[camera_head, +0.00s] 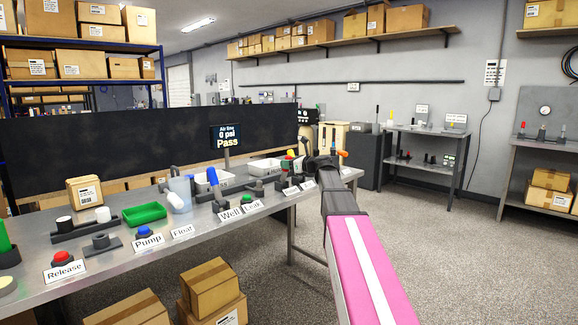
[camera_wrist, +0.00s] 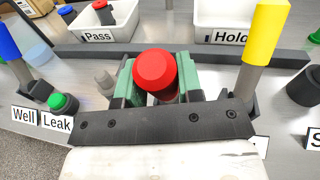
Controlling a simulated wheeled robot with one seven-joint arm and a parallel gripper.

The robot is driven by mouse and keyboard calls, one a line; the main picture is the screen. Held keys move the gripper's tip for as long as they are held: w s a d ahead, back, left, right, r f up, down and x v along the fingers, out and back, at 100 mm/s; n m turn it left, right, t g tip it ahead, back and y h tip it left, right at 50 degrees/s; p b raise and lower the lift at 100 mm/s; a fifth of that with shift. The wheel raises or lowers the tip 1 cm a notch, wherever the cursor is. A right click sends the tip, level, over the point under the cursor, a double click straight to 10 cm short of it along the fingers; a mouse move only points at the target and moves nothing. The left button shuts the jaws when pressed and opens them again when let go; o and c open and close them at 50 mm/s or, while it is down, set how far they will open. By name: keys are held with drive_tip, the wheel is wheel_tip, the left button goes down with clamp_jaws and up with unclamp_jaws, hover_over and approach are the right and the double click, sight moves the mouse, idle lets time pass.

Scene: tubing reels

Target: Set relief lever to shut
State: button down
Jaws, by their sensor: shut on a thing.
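My gripper (camera_wrist: 158,88) is shut on a red-topped lever handle (camera_wrist: 155,68), with its green pads on either side of it in the wrist view. The gripper hides the handle's lower part and base. No label reading "relief" or "shut" is legible. In the camera_head view my gripper (camera_head: 302,165) is over the far right part of the bench, and the red top (camera_head: 290,153) shows small beside it. A yellow-topped handle (camera_wrist: 265,35) stands to the right in the wrist view, and a blue-topped handle (camera_wrist: 8,40) to the left.
A tray labelled Pass (camera_wrist: 122,30) and a tray labelled Hold (camera_wrist: 212,20) sit behind a dark rail (camera_wrist: 200,52). A green button (camera_wrist: 60,102) is near the Leak label. A screen (camera_head: 226,138) reads air line 0 psi, Pass. A green tray (camera_head: 144,213) stands on the bench.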

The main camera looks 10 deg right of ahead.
drive_tip(key=shift+w+a+r+g+h, duration=0.15)
drive_tip(key=shift+w+a+r+g, duration=0.1)
drive_tip(key=shift+w, duration=0.1)
drive_tip(key=shift+w+a+r+g+h, duration=0.1)
drive_tip(key=shift+w+a+g+h, duration=0.05)
drive_tip(key=shift+w+g, duration=0.15)
drive_tip(key=w+a+g+h, duration=0.2)
drive_tip(key=w, duration=0.1)
drive_tip(key=shift+r+m+g+h, duration=0.15)
drive_tip(key=shift+m+g+h, duration=0.1)
drive_tip(key=shift+m+h, duration=0.05)
drive_tip(key=shift+w+a+f+m+g+h, duration=0.15)
drive_tip(key=shift+w+a+f+g+h, duration=0.15)
drive_tip(key=shift+w+a+g+h, duration=0.4)
drive_tip(key=shift+w+a+f+m+g+h, duration=0.15)
drive_tip(key=shift+w+a+f+g+h, duration=0.2)
drive_tip(key=shift+w+g+h, duration=0.4)
drive_tip(key=shift+s, duration=0.15)
drive_tip(key=c, duration=0.8)
unclamp_jaws()
drive_tip(key=shift+r, duration=0.1)
